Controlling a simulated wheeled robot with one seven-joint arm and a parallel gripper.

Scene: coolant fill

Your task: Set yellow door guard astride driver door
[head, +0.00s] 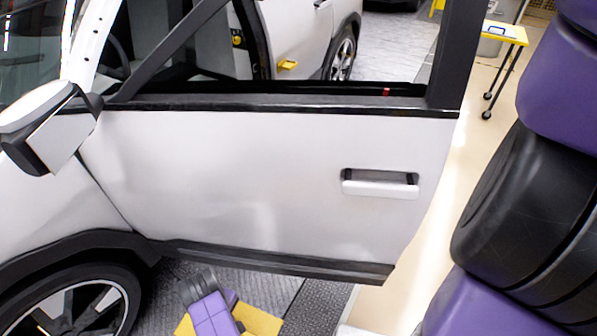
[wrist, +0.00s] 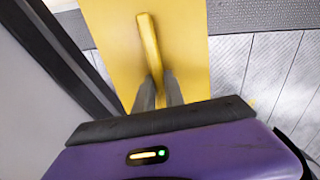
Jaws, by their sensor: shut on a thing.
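The driver door (head: 250,170) is a white panel with a dark window frame, a dark lower sill and a recessed handle; it stands ajar, filling the middle of the head view. The yellow door guard (head: 260,321) shows only partly at the bottom of the head view, low and below the door's lower edge. In the wrist view the guard (wrist: 190,50) is a flat yellow panel with a raised yellow grip bar. My gripper (wrist: 157,82) is shut on the near end of that bar. The guard is apart from the door's top edge.
The mirror (head: 45,125) and front wheel (head: 75,305) are at the left. A second white car (head: 305,30) stands behind the door window. A yellow-topped cart (head: 505,32) is at the back right. Pale floor (head: 440,210) is clear beside the door. My arm fills the right edge.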

